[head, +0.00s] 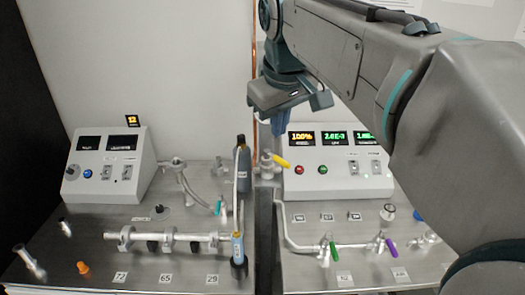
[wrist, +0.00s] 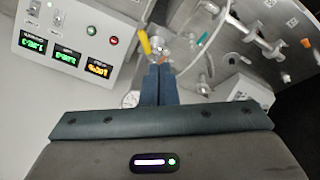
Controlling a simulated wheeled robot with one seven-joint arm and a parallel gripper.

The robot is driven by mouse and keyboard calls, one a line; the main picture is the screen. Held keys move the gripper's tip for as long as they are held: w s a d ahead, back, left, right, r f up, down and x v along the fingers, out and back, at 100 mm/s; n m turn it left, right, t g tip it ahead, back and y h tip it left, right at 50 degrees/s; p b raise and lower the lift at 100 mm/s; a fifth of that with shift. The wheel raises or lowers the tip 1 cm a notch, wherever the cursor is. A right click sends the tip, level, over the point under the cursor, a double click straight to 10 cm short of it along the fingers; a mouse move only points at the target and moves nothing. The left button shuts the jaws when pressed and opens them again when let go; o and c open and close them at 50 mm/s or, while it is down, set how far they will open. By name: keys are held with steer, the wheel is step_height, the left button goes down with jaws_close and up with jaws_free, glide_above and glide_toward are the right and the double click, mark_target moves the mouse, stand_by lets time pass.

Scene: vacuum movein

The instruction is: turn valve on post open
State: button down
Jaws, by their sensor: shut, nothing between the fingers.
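A silver valve with a yellow handle (head: 281,161) sits at the back middle of the bench, just left of the right control box. It looks like the valve on a post, though the post itself is hard to make out. In the head view the handle points right and slightly up. In the wrist view the yellow handle (wrist: 145,42) lies just beyond and left of the fingertips. My gripper (head: 279,130) is above the valve, pointing down, with its blue fingers together and empty. The fingers also show in the wrist view (wrist: 159,72), apart from the handle as far as I can tell.
The right control box (head: 335,165) with lit displays stands close by the valve. A dark bottle (head: 243,168) stands to its left, and a copper pipe (head: 254,80) runs up the wall. Green (head: 334,251) and purple (head: 391,246) handled valves lie in front. Another control box (head: 105,165) is at left.

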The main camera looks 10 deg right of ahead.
steer(key=w+r, duration=0.2)
glide_toward(278, 162)
steer(key=x, duration=0.5)
steer(key=shift+w+d+f+n, duration=0.1)
steer(key=shift+w+f+n, duration=0.1)
steer(key=shift+f+n, duration=0.25)
